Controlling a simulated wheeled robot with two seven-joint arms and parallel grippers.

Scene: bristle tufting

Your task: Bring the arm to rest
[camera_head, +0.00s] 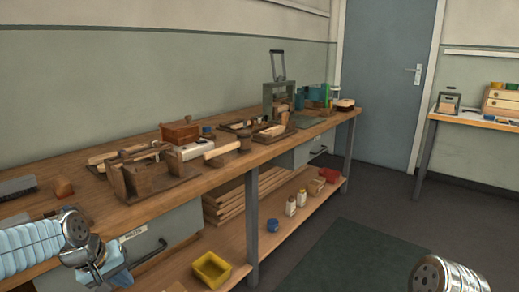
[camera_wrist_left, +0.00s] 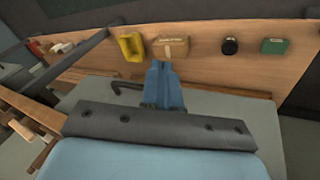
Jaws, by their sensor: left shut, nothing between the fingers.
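My left arm comes in from the lower left of the head view. My left gripper (camera_head: 122,278) is in front of the workbench, near the drawer front with a label. In the left wrist view its blue fingers (camera_wrist_left: 160,68) are together and empty. A cardboard box (camera_wrist_left: 171,48) on the lower shelf shows beyond the fingertips; they appear apart from it. A metallic part of my right arm shows at the lower right of the head view; my right gripper is out of the frame.
The wooden workbench (camera_head: 225,170) carries wooden fixtures and tools. Its lower shelf holds a yellow bin (camera_head: 211,270), bottles and boxes. A grey bench leg (camera_head: 252,230) stands right of my left gripper. A dark green mat (camera_head: 345,258) lies on open floor. A second table (camera_head: 480,124) stands far right.

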